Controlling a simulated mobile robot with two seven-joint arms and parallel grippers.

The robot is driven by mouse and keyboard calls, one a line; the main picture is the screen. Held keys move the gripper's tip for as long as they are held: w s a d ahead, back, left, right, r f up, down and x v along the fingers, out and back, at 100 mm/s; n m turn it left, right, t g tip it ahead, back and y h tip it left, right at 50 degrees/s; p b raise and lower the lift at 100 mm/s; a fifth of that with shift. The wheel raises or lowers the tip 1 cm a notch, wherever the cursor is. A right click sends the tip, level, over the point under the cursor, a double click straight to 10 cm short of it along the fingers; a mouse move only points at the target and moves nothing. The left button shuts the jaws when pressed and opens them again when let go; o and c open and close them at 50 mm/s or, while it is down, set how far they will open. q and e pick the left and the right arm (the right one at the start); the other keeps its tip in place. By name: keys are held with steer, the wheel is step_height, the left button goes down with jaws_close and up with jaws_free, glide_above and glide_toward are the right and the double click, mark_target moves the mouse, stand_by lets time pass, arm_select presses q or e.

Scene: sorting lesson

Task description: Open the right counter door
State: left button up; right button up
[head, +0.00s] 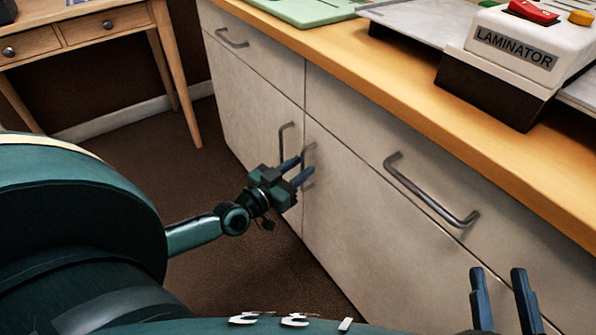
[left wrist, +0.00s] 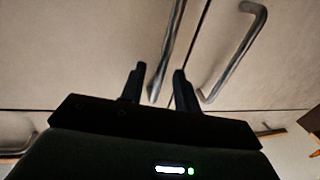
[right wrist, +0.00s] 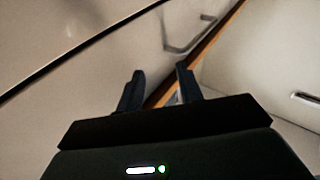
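The right counter door (head: 345,225) is a pale panel below the drawer and sits flush with the counter front. Its metal bar handle shows in the left wrist view (left wrist: 172,45), running between my left gripper's fingers. My left gripper (head: 304,165) is open at this handle, with one finger on each side. I cannot tell if the fingers touch it. In the head view the fingers partly hide the handle. The left door's handle (head: 282,138) stands just beside it, outside the fingers. My right gripper (head: 498,271) is open and empty at the lower right, before the counter front.
A wide drawer with a long handle (head: 430,195) lies above the right door. A laminator (head: 515,45) and a green board (head: 305,10) are on the wooden countertop (head: 400,80). A wooden desk (head: 90,25) stands at the back left. Brown floor lies before the doors.

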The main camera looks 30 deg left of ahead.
arm_select(q)
steer(key=shift+c, duration=0.5)
jaws_close()
